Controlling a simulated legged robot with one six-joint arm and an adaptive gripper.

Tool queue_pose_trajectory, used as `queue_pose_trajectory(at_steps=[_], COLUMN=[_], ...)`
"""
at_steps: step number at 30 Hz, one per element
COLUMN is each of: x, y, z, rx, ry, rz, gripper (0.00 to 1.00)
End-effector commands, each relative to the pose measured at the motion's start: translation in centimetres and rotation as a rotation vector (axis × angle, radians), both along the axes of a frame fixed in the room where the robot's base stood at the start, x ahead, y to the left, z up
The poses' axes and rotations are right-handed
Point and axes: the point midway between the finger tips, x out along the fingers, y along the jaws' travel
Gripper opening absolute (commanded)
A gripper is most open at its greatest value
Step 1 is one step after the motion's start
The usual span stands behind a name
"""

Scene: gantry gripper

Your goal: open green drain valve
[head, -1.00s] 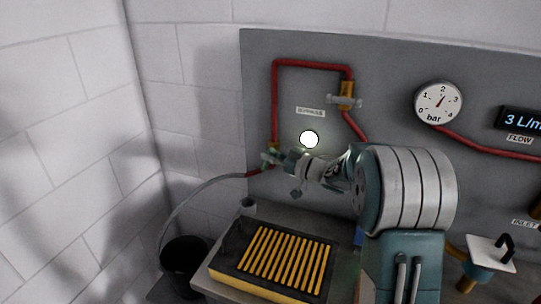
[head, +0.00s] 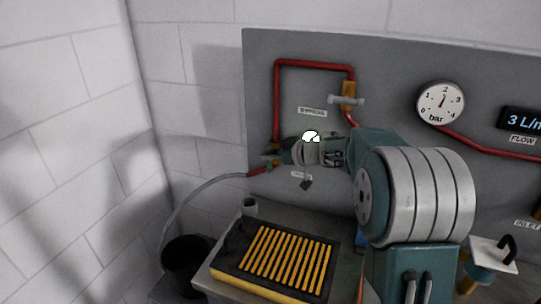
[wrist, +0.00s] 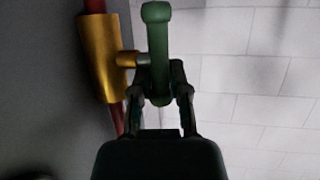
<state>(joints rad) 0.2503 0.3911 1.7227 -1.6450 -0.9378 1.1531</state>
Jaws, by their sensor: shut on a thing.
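The green drain valve handle (wrist: 158,45) is a rounded bar in the wrist view. It joins the brass valve body (wrist: 98,60) on its left through a short stem. My gripper (wrist: 162,93) has its fingers on both sides of the handle's lower part and is shut on it. In the head view, my gripper (head: 279,156) is at the valve on the lower end of the left red pipe. The handle is small there and partly hidden by my gripper, so its exact angle is unclear.
A bypass valve with a grey handle (head: 346,100) is above right. A pressure gauge (head: 440,103) is farther right. A grey hose (head: 190,190) runs from the drain to a black bucket (head: 184,255). A yellow-slatted tray (head: 280,262) lies below on the bench.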

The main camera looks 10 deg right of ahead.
Motion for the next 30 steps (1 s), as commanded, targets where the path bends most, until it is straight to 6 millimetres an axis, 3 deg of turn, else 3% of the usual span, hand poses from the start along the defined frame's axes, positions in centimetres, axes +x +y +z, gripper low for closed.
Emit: queue_pose_trajectory(at_steps=[5, 6, 7, 17, 30], x=[0.2, 0.2, 0.2, -0.1, -5.4], y=[0.0, 0.0, 0.0, -0.3, -5.7], z=[0.8, 0.8, 0.8, 0.5, 3.4], rx=[0.003, 0.003, 0.003, 0.002, 0.001], ry=[-0.016, -0.016, -0.016, -0.01, -0.011], rz=[-0.004, -0.004, -0.004, -0.003, -0.007], gripper=[0.0, 0.35, 0.37, 0.37, 0.37])
